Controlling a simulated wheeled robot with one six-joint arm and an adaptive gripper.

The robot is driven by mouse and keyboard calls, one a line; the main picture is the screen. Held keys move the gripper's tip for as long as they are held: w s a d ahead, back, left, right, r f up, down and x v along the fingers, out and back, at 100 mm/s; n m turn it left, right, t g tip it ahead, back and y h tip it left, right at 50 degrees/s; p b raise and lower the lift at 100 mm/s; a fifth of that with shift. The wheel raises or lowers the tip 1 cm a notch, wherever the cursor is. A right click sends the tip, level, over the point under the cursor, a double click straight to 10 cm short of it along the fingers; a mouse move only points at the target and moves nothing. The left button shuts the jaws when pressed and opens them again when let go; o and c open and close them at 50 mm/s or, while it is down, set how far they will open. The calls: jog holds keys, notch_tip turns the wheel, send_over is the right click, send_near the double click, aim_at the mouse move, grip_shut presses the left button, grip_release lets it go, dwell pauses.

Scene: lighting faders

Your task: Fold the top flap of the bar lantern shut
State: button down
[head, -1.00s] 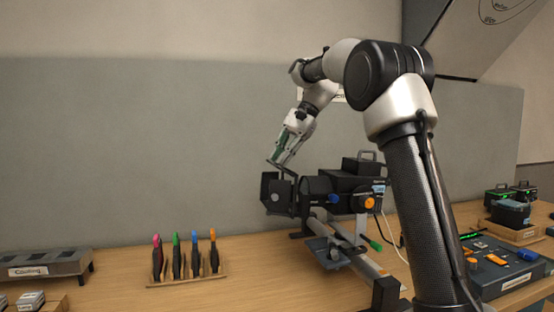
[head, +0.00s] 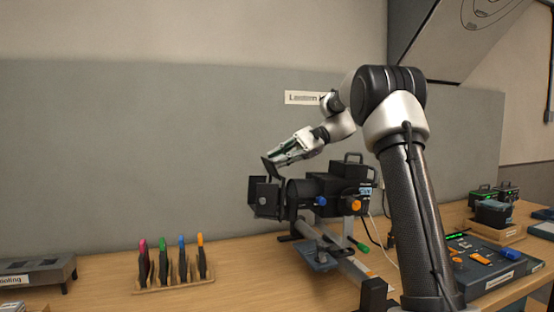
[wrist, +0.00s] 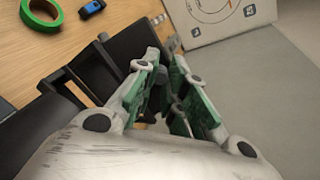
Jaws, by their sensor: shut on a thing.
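The black bar lantern (head: 322,190) sits on a rail stand on the bench, its front end with dark flaps facing left in the head view. The top flap (head: 269,168) stands up at a tilt above the front frame. My gripper (head: 277,160) reaches down from the upper right and is shut on this flap at its upper edge. In the wrist view the gripper (wrist: 162,66) has its green-padded fingers around the edge of a dark panel (wrist: 128,45); the fingers partly hide it.
A wooden rack (head: 172,283) of colour-tipped tools stands left of the lantern. A grey tray-like stand (head: 40,268) is at far left. A dark control panel (head: 495,265) with orange and blue parts lies at right. A green tape roll (wrist: 42,14) shows in the wrist view.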

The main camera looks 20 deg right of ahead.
jog(key=shift+f, duration=0.1)
jog(key=c, duration=1.4)
grip_release()
jog(key=shift+d, duration=0.1)
jog(key=v, duration=0.7)
jog(key=shift+d, duration=0.4)
jog(key=shift+o, duration=0.3)
